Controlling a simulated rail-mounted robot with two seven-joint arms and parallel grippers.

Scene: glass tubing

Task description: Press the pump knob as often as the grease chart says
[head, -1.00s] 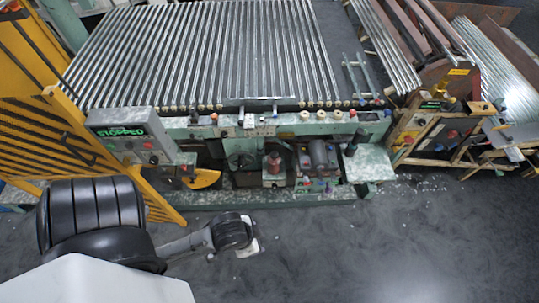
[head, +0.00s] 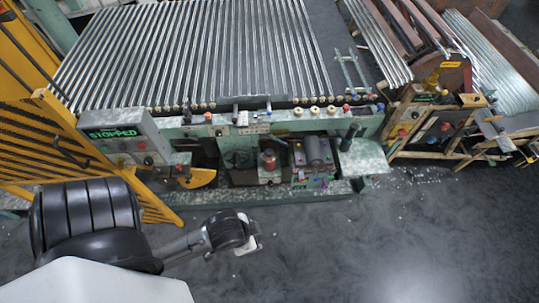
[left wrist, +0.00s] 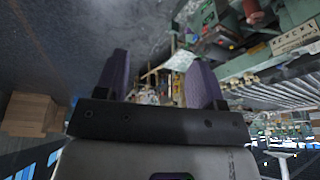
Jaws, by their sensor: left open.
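The machine with a green painted frame (head: 320,124) stands across the middle of the head view. A dark red, rounded part (head: 269,160), which may be the pump knob, stands upright low on its front. A small pale plate with dark marks (head: 253,129) is on the rail above it; it may be the grease chart, but its marks are too small to read. My left gripper (head: 252,244) is over the floor in front of the machine, apart from it. In the left wrist view its two fingers (left wrist: 160,78) are spread and empty. My right gripper is not in view.
A grey panel reading STOPPED (head: 124,134) is at the machine's left, beside yellow fencing (head: 90,150). Metal tubes (head: 200,50) cover the machine's top. A wooden-framed stand (head: 430,120) is at right. The grey floor (head: 390,240) in front is clear.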

